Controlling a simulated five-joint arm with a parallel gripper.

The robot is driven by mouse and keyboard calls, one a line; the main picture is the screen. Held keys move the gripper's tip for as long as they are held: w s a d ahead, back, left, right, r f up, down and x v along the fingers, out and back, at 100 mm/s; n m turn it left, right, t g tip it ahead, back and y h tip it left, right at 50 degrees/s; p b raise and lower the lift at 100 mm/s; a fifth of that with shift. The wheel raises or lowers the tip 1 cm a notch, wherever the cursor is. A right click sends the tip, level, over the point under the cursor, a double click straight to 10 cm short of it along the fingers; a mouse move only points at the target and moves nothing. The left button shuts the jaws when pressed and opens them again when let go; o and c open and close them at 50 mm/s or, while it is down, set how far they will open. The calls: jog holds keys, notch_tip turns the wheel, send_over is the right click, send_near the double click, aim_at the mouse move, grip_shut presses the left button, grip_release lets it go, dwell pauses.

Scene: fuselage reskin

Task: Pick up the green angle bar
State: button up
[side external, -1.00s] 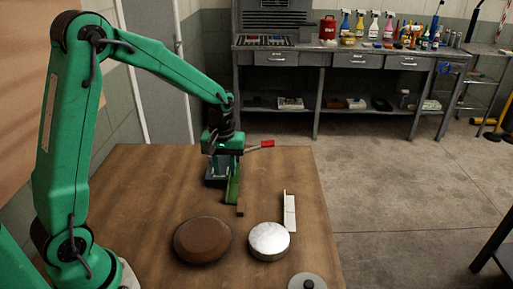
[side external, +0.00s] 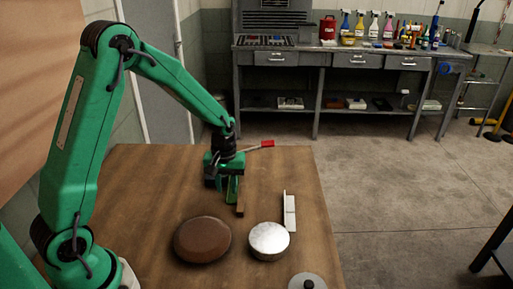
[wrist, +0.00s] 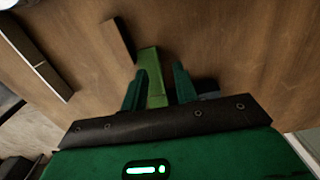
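The green angle bar (wrist: 151,62) lies on the wooden table and shows between my gripper's two fingers (wrist: 159,68) in the wrist view. The left finger is close beside it, and a gap shows on the right finger's side. My gripper is open, with the bar's near part hidden by the gripper body. In the side view my gripper (side external: 226,186) is low over the table, and only a small part of the green bar (side external: 232,190) shows. I cannot tell whether either finger touches it.
A pale metal angle piece (side external: 289,212) is to the right. A brown round disc (side external: 202,240), a silver tin (side external: 269,240) and a grey lid (side external: 307,283) are nearer. A red-handled tool (side external: 262,146) lies behind.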

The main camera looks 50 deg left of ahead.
jog(key=shift+f, duration=0.55)
jog(key=shift+c, duration=0.2)
grip_shut()
